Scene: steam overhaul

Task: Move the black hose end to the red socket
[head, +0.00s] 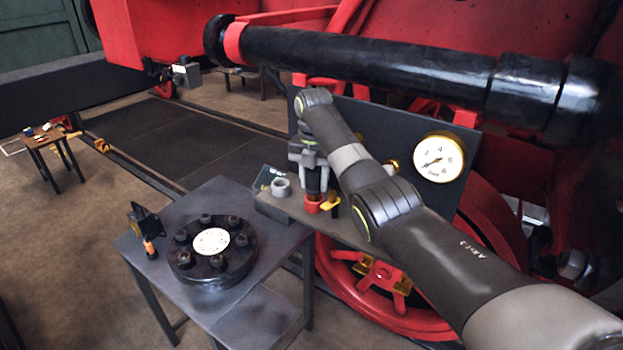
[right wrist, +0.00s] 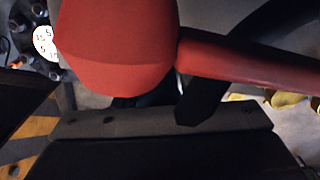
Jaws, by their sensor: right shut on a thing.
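My right gripper (head: 312,165) is over the grey shelf below the pressure gauge, pointing down. It is shut on the black hose end (head: 315,182), a short dark upright cylinder just under the fingers. The red socket (head: 312,204) stands on the shelf directly beneath the hose end. They look in line and very close; I cannot tell whether the hose end sits inside the socket. A grey socket (head: 281,187) stands empty to the left on the same shelf. The right wrist view does not show the fingertips clearly. My left gripper is not in view.
A yellow lever (head: 330,203) is close right of the red socket. The gauge (head: 439,158) is on the dark panel behind my arm. A table (head: 240,300) with a bolted flange (head: 212,262) stands left. A large red shape (right wrist: 115,45) fills the right wrist view.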

